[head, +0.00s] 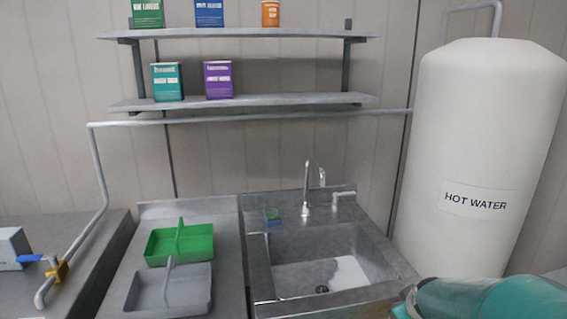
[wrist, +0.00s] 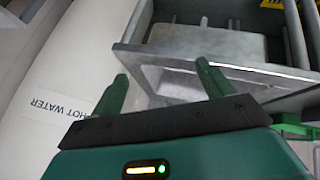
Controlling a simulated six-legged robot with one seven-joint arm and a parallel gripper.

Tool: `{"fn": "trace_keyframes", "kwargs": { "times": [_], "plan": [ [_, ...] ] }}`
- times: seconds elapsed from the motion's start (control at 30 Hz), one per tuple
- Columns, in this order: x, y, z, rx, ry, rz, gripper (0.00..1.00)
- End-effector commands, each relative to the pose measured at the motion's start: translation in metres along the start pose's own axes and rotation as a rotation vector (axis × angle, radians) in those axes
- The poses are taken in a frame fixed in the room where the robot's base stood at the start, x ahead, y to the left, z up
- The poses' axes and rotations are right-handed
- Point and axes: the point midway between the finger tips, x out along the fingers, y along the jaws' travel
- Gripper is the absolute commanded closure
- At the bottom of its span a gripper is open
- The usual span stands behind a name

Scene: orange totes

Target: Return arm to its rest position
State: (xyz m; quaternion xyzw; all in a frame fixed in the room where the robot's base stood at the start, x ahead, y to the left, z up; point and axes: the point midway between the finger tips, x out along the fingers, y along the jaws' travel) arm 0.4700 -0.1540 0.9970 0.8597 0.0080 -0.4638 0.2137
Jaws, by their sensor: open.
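My gripper (wrist: 158,88) shows in the wrist view with its two green fingers spread apart and nothing between them. The metal sink (wrist: 175,82) lies beyond the fingertips in that view. In the head view, a teal part of my arm (head: 490,300) shows at the bottom right corner, in front of the hot water tank. My gripper's fingers do not show in the head view.
A white tank marked HOT WATER (head: 490,150) stands at the right. A sink (head: 325,240) with a faucet (head: 307,185) is in the middle. Green (head: 205,244) and grey (head: 190,300) caddies stand left of it. Shelves (head: 240,103) with several boxes hang above.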

Motion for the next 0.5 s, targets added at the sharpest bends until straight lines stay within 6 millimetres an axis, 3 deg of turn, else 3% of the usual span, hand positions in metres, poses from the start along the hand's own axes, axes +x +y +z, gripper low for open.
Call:
{"fn": "trace_keyframes", "kwargs": {
  "times": [0.03,0.23,0.5],
  "plan": [
    [-0.022,-0.011,-0.008,0.028,0.014,-0.023,0.21],
    [-0.095,-0.057,-0.015,0.153,0.010,-0.116,0.21],
    [-0.184,-0.113,0.008,0.297,-0.039,-0.193,0.21]
  ]
}}
